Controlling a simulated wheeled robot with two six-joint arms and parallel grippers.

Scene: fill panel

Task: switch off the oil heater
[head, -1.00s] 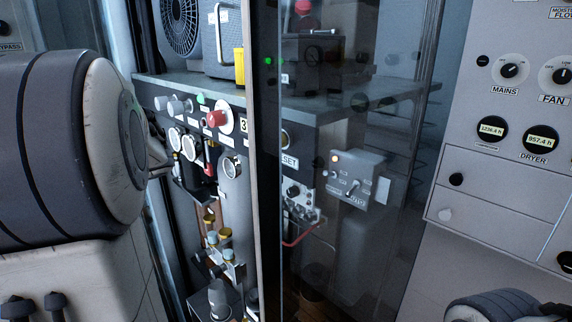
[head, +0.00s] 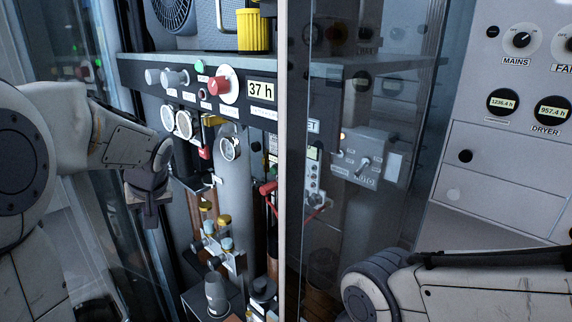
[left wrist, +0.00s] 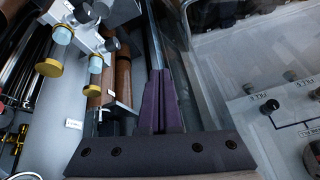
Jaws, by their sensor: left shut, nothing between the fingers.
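I cannot read any label that names the oil heater. A grey switch box (head: 368,156) with an amber lamp (head: 344,136) and a small toggle (head: 364,163) shows behind the glass pane in the head view. The panel (head: 262,112) on the left carries a red knob (head: 222,87), a "37 h" display (head: 262,92) and round gauges (head: 230,149). My left gripper (head: 152,215) hangs left of this panel. In the left wrist view its dark fingers (left wrist: 161,100) are together and empty. My right arm shows at bottom right; its gripper is out of view.
A clear pane with a pale vertical edge (head: 283,200) stands between the gauge panel and the switch box. Pipes with yellow-capped fittings (head: 224,221) stand below the gauges. A grey cabinet (head: 504,150) with MAINS and DRYER labels is on the right.

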